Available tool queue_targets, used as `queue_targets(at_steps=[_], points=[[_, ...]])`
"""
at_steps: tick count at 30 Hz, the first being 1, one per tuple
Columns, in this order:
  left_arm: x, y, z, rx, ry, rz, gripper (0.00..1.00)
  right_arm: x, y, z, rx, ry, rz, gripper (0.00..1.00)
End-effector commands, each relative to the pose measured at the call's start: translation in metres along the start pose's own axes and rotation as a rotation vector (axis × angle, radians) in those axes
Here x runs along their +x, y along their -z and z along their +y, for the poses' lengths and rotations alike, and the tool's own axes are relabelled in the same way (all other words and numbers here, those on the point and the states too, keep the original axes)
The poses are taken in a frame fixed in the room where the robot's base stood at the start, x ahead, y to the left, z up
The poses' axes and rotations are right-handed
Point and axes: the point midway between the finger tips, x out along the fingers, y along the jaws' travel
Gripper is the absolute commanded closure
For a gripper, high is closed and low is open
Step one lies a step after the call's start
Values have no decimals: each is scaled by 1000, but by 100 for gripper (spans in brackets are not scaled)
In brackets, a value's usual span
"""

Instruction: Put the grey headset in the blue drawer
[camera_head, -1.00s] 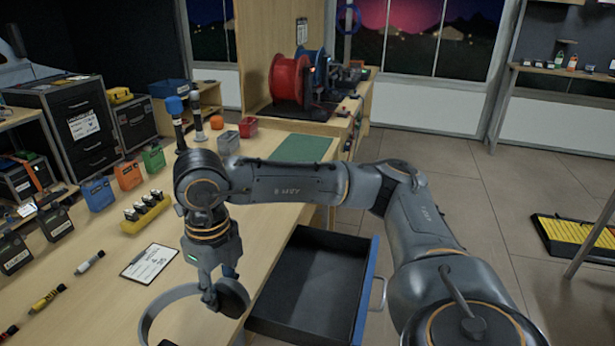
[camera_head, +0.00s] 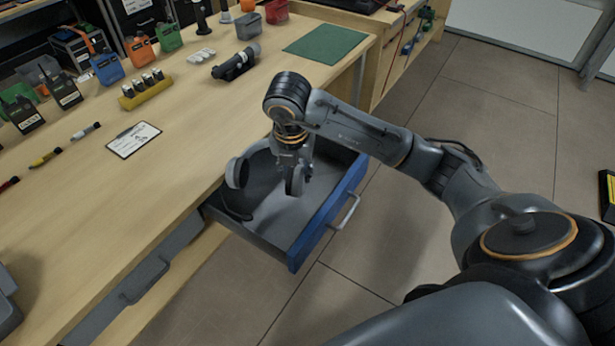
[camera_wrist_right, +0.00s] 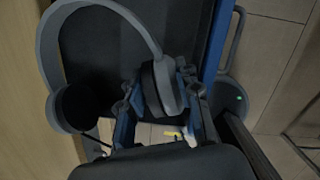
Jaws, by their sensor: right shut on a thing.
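The grey headset (camera_head: 237,173) hangs over the open blue drawer (camera_head: 325,222), with one ear cup near the table edge. My right gripper (camera_head: 296,180) points down over the drawer and is shut on the other ear cup. In the right wrist view the headset's curved band (camera_wrist_right: 97,8) arches left from the ear cup between my fingers (camera_wrist_right: 160,100) to the far cup. The drawer's dark inside lies behind it. I cannot tell whether the headset touches the drawer floor. My left gripper is not in view.
The drawer sticks out from the wooden table (camera_head: 190,170), with a pale handle (camera_head: 345,212) on its blue front. On the table are a clipboard (camera_head: 133,139), a yellow holder (camera_head: 145,90), a dark device (camera_head: 237,62), several radios and a green mat (camera_head: 325,43).

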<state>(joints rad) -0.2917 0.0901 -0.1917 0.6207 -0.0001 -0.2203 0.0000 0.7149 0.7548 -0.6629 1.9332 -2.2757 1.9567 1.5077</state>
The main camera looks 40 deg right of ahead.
Motion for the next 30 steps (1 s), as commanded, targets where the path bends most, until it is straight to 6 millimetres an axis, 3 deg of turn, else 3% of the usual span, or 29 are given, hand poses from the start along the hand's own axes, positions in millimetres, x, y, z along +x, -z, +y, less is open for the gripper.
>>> queue_targets(at_steps=[3,10,18,24,30], points=[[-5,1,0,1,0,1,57,16,-28,-8,6,5,-2,100],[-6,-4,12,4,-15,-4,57,60,-48,-13,1,2,-1,100],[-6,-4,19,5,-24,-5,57,83,-61,-16,0,1,-1,100],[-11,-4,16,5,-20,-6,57,108,-54,-16,-1,-1,-1,100],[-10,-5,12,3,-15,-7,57,111,-54,-15,-2,-3,-3,100]])
